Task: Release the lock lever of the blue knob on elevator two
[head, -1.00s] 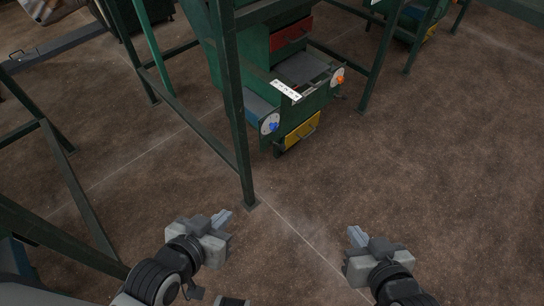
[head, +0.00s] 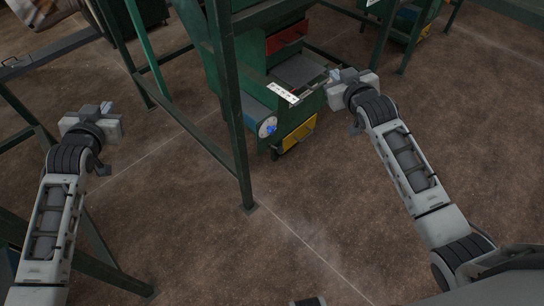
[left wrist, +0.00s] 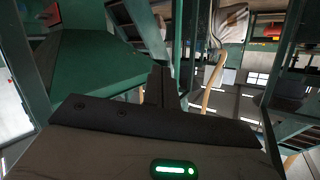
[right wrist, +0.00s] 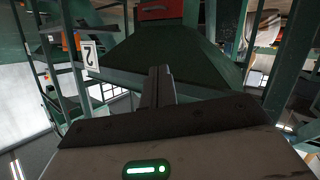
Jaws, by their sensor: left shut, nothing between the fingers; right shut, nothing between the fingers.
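The blue knob (head: 267,127) sits on a round pale plate at the lower left side of the green elevator unit (head: 305,125) in the head view. Its lock lever is too small to make out. My right gripper (head: 336,74) is shut and empty at the unit's right side, covering the orange knob's place. Its closed fingers show in the right wrist view (right wrist: 158,87). My left gripper (head: 106,106) is shut and empty, far left of the blue knob and apart from it. Its closed fingers show in the left wrist view (left wrist: 160,87).
A dark green post (head: 232,110) stands just left of the blue knob, between it and my left gripper. A yellow part (head: 300,134) is below the unit, a red one (head: 286,39) above. A tilted sign with a 2 (right wrist: 91,54) shows in the right wrist view.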

